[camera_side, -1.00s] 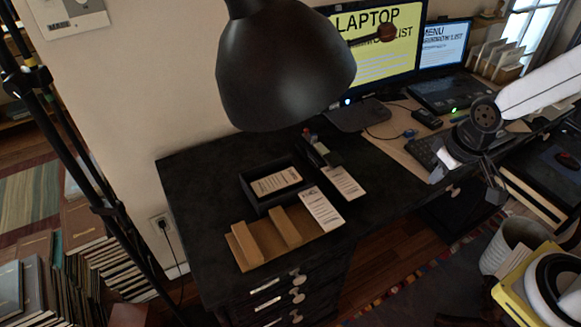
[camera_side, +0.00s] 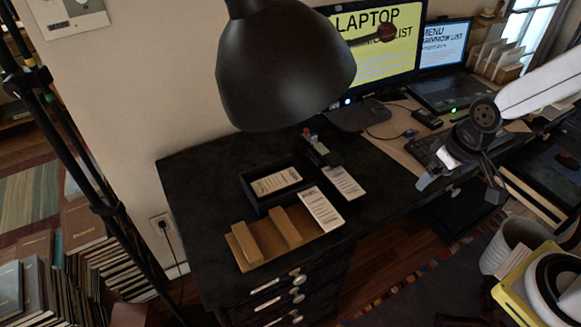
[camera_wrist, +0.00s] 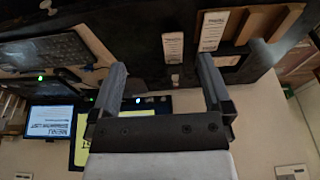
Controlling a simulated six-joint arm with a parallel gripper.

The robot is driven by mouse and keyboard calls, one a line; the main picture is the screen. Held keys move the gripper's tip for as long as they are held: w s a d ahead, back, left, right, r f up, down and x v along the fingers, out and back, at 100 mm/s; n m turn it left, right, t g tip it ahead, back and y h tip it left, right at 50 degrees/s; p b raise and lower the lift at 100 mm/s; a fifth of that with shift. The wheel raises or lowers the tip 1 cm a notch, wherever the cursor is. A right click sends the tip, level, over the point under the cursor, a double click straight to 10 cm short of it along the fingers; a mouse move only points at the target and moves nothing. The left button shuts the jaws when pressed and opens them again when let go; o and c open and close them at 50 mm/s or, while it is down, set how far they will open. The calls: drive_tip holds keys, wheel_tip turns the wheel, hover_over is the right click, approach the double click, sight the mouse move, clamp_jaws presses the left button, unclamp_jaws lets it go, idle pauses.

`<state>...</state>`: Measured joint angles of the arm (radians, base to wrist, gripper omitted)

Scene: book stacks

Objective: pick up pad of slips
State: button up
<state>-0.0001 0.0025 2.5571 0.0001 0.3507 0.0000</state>
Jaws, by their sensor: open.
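Several printed slips lie on the dark desk. One white pad-like slip (camera_side: 320,208) lies partly on the brown wooden holder. Another (camera_side: 344,182) lies on the desk just right of it. A third (camera_side: 277,181) is inside a black tray (camera_side: 250,192). I cannot tell which one is the pad. Two white slips, (camera_wrist: 213,30) and (camera_wrist: 173,46), show at the top of the wrist view, beyond the fingertips. My gripper (camera_side: 460,187) is open and empty, to the right of the slips. Its two fingers also show in the wrist view (camera_wrist: 160,66), apart.
The brown wooden holder (camera_side: 288,227) with two upright blocks sits at the desk's front. A small organiser (camera_side: 316,148) stands behind the slips. A large black lamp head (camera_side: 284,65) hangs over the desk. A keyboard (camera_side: 428,152) lies behind my gripper. The front-right desk top is clear.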

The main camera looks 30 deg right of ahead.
drive_tip(key=w, duration=0.1)
drive_tip(key=g, duration=0.3)
hover_over(350, 188)
drive_tip(key=shift+w+f, duration=0.15)
drive_tip(key=shift+f, duration=6.9)
drive_tip(key=shift+f, duration=0.1)
drive_tip(key=shift+f, duration=1.2)
drive_tip(key=shift+f, duration=2.6)
drive_tip(key=shift+f, duration=0.25)
